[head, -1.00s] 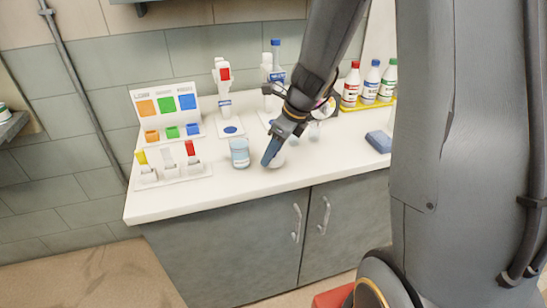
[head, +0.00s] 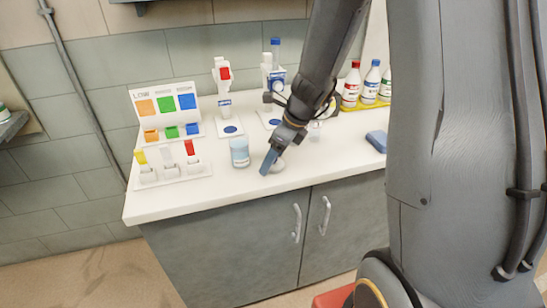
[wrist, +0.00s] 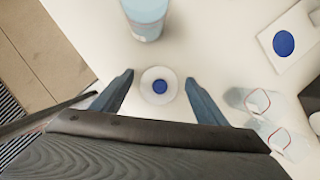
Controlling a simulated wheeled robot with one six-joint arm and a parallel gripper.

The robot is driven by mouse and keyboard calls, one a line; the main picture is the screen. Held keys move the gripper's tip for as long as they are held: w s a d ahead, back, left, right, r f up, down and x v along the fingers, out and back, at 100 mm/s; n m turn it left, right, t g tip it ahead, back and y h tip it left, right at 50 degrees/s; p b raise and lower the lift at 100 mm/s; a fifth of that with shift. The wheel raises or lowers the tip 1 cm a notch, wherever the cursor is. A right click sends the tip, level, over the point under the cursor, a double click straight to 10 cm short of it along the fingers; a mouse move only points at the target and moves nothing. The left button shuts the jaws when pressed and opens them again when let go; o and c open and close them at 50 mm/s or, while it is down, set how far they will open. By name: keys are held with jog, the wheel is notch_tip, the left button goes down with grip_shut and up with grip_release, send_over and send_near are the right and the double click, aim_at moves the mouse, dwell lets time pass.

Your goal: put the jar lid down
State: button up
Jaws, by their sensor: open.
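My gripper (wrist: 160,80) is open, with a gap between each finger and the lid. In the head view my gripper (head: 268,163) points down at the counter near its front edge. A light blue jar (head: 239,152) stands upright just left of it, and also shows at the top of the wrist view (wrist: 146,18).
A dispenser (head: 223,85) stands behind the jar. Clear glasses (wrist: 255,102), a blue sponge (head: 377,141) and bottles (head: 371,82) are to the right. The front counter strip is clear.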

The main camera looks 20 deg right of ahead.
jog(key=v, duration=1.1)
jog(key=s+a+f+n+g+h, duration=0.1)
jog(key=s+f+n, duration=0.1)
jog(key=s+n, duration=0.5)
jog(key=s+a+f+n+g+h, duration=0.1)
jog(key=s+n, duration=0.6)
jog(key=n, duration=1.3)
notch_tip(320, 180, down, 3)
jog(key=shift+s+a+r+h, duration=0.15)
jog(key=shift+a+r+h, duration=0.05)
jog(key=shift+a+h, duration=0.4)
